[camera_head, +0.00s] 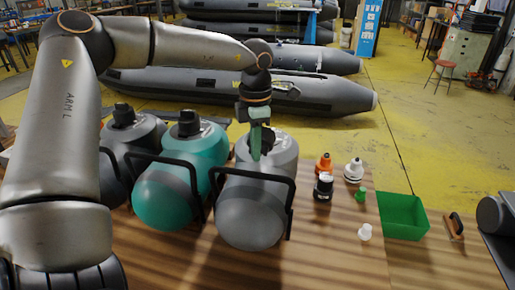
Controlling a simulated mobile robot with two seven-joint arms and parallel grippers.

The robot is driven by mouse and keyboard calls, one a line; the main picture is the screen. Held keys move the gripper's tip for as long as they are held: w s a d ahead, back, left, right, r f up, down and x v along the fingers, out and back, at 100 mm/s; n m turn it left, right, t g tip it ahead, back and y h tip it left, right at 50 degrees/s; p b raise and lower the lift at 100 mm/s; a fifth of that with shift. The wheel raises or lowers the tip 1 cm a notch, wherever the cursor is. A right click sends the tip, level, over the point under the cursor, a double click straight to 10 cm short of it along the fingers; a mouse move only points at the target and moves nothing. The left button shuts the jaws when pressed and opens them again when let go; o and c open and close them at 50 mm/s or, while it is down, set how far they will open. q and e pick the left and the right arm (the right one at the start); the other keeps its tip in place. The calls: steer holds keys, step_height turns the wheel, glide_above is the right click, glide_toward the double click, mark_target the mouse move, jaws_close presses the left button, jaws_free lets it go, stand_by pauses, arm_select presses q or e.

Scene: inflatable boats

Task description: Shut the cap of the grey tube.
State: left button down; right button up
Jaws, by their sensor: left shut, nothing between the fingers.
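The light grey tube (250,212) lies in a black holder on the wooden table, at the right end of a row of three tubes. Its dark valve opening with the cap (268,141) is on its upper side. The cap is partly hidden behind my left gripper, so I cannot tell how far it stands open. My left gripper (255,156) points down at the valve, with its greenish fingers shut and empty. The fingertips are at or very close to the valve; contact is unclear. My right gripper is not in view.
A teal tube (165,203) and a dark grey tube (130,135) stand to the left. Right of the grey tube are an orange valve (324,163), a black one (323,187), white and green fittings, a green bin (403,212) and a wooden-handled brush (456,224).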

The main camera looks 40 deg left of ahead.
arm_select(q)
steer(key=shift+s+f+b, duration=0.1)
steer(key=shift+f+b, duration=1.45)
steer(key=shift+f, duration=0.15)
steer(key=shift+r, duration=0.15)
